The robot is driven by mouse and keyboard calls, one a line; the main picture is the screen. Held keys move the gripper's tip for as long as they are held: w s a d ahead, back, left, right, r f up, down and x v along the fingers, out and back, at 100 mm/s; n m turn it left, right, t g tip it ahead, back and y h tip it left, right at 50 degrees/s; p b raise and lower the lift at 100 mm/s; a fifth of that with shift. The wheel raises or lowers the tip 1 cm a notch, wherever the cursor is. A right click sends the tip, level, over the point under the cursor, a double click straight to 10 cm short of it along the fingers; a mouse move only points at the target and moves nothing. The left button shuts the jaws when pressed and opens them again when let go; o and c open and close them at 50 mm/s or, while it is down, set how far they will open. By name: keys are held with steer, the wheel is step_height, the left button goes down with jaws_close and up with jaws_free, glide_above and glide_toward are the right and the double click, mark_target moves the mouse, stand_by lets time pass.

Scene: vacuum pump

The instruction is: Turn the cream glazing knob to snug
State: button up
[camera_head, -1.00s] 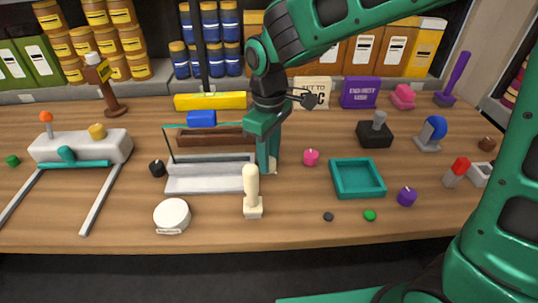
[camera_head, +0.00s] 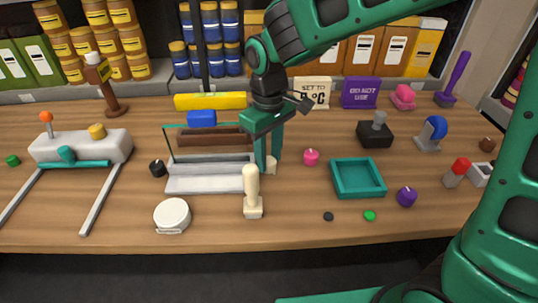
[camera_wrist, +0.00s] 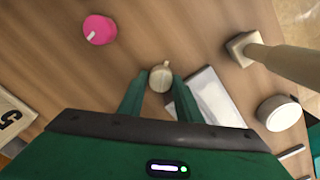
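The cream glazing knob (camera_wrist: 160,78) is a small round knob with a short pointer, seen between my fingertips in the wrist view. In the head view its cream side (camera_head: 271,166) shows low at the fingertips, partly hidden by them. My gripper (camera_head: 268,165) points down at it, just right of the grey-white base. In the wrist view the two green fingers (camera_wrist: 161,84) lie against either side of the knob and appear shut on it. Any scale or mark around the knob is too small or hidden to read.
A cream upright handle (camera_head: 252,190) stands close in front of my gripper. A pink knob (camera_head: 311,157) sits to its right, with a teal tray (camera_head: 358,192) beyond. A white round dial (camera_head: 172,214) is front left. Bare table lies between the pink knob and the tray.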

steer(key=o, duration=0.3)
steer(key=shift+w, duration=0.1)
steer(key=shift+s, duration=0.25)
stand_by(0.3)
